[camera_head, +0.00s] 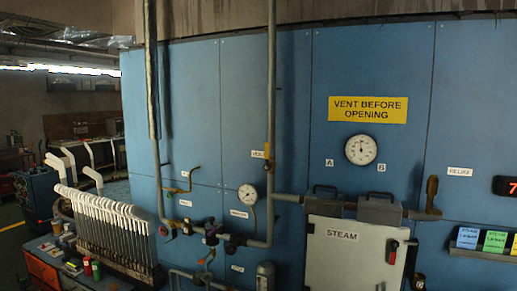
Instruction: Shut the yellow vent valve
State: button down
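A small yellow handle (267,153) sits on the vertical grey pipe (271,90) beside a small white label whose text I cannot read clearly. It may be the vent valve; its open or shut position is too small to tell. A thin yellow-brown bent piece (181,184) is on the panel further left, and another small yellowish piece (208,257) is on the low pipework. My gripper is not in view.
Blue panels (345,60) carry a yellow "VENT BEFORE OPENING" sign (368,109), a round gauge (361,149) and a smaller gauge (248,194). A STEAM cabinet door (343,260) has a red handle (393,252). White sock-board forms (105,215) stand at lower left.

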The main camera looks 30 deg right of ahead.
aim_at(267, 167)
jog(key=u, duration=0.1)
jog(key=i, duration=1.15)
jog(key=u, duration=0.5)
